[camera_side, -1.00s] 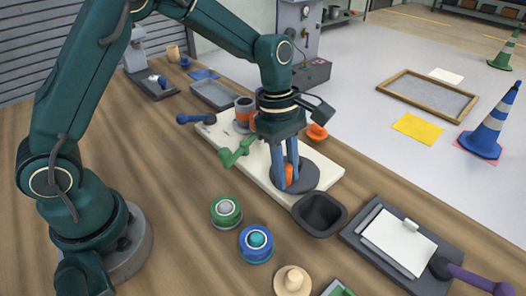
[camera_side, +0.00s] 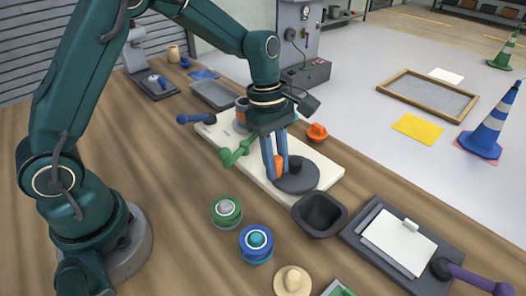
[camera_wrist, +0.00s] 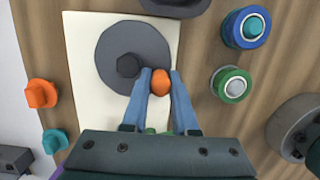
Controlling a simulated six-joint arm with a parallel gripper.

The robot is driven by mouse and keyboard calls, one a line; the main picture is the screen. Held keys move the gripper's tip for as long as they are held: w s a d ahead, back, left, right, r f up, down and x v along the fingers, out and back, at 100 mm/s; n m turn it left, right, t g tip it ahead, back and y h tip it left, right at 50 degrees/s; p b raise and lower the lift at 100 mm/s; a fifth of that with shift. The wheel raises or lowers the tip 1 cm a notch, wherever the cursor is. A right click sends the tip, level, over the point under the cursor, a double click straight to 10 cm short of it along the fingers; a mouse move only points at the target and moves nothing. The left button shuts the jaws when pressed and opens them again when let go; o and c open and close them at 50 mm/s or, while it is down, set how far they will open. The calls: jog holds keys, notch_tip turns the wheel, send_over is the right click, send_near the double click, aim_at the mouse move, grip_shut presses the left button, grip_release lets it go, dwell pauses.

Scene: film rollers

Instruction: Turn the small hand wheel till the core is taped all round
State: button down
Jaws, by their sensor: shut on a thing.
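The small hand wheel is a flat dark grey disc (camera_side: 303,176) on a cream board, with an orange knob (camera_side: 279,166) near its rim. The wheel (camera_wrist: 120,42) and knob (camera_wrist: 160,82) also show in the wrist view. My gripper (camera_side: 275,170) points down with its two blue fingers shut on the orange knob, one finger on either side. It also shows in the wrist view (camera_wrist: 161,84). A grey and orange roller (camera_side: 241,104) stands behind my gripper, partly hidden. I cannot tell how much of any core is taped.
On the cream board (camera_side: 322,168) a green arm (camera_side: 238,152) stands close left of my gripper. A dark bin (camera_side: 319,212) is just in front. Green (camera_side: 226,211) and blue (camera_side: 256,243) spools stand on the table. An orange piece (camera_side: 317,132) lies behind.

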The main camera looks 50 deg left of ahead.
jog(key=shift+w+a, duration=0.25)
jog(key=c, duration=1.6)
grip_release()
jog(key=shift+w, duration=0.1)
jog(key=c, duration=1.6)
grip_release()
jog(key=shift+w+a+r, duration=0.1)
jog(key=shift+w+a, duration=0.35)
jog(key=shift+a, duration=0.15)
jog(key=c, duration=1.6)
grip_release()
jog(key=shift+w+a, duration=0.3)
jog(key=shift+w, duration=0.4)
